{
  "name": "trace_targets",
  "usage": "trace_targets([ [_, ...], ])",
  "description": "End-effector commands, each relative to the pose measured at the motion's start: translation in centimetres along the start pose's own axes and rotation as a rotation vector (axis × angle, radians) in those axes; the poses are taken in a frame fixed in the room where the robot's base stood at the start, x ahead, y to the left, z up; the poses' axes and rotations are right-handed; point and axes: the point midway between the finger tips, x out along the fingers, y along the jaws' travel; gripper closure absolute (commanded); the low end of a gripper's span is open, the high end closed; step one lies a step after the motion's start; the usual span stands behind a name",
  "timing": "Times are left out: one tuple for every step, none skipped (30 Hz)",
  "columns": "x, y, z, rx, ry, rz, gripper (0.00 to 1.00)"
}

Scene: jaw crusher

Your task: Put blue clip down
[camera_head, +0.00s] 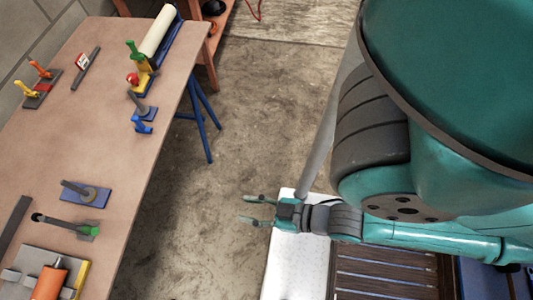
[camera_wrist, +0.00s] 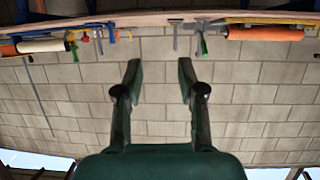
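My gripper (camera_head: 246,209) is open and empty, held over the floor to the right of the workbench. In the wrist view its two fingers (camera_wrist: 159,68) are spread apart with only the block wall between and behind them. A small blue clip (camera_head: 142,125) rests on the workbench (camera_head: 95,150) near its right edge, well away from my gripper. The wrist view looks upside down, with the bench edge along the top; a small blue piece (camera_wrist: 113,35) there may be the clip, but I cannot tell surely.
Near the clip are a grey clamp on a blue base (camera_head: 140,105), a yellow and green tool (camera_head: 142,70) and a white roller (camera_head: 160,32). An orange cylinder (camera_head: 50,281) and a green-tipped tool (camera_head: 70,226) lie nearer. Open floor (camera_head: 215,180) separates gripper and bench.

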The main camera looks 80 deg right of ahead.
Motion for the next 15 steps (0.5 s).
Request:
trace_targets([
  [-1.5, -0.2, -0.4, -0.001, 0.011, -0.011, 0.61],
  [-2.1, -0.2, -0.7, -0.002, 0.023, -0.016, 0.61],
  [-2.9, -0.3, -1.2, -0.004, 0.036, -0.022, 0.61],
  [-3.4, -0.4, -1.5, -0.005, 0.045, -0.026, 0.61],
  [-3.8, -0.4, -1.7, -0.005, 0.052, -0.029, 0.61],
  [-4.3, -0.4, -2.0, -0.005, 0.06, -0.033, 0.61],
  [-4.5, -0.5, -2.2, -0.005, 0.065, -0.035, 0.61],
  [-4.7, -0.5, -2.3, -0.005, 0.07, -0.037, 0.61],
  [-4.9, -0.5, -2.4, -0.005, 0.073, -0.039, 0.61],
  [-5.0, -0.5, -2.5, -0.005, 0.075, -0.04, 0.61],
  [-5.0, -0.5, -2.5, -0.005, 0.076, -0.04, 0.61],
  [-5.0, -0.5, -2.6, -0.005, 0.077, -0.04, 0.61],
  [-5.0, -0.5, -2.6, -0.005, 0.078, -0.04, 0.61],
  [-5.0, -0.5, -2.6, -0.005, 0.078, -0.04, 0.61],
  [-5.0, -0.5, -2.6, -0.005, 0.078, -0.04, 0.61],
])
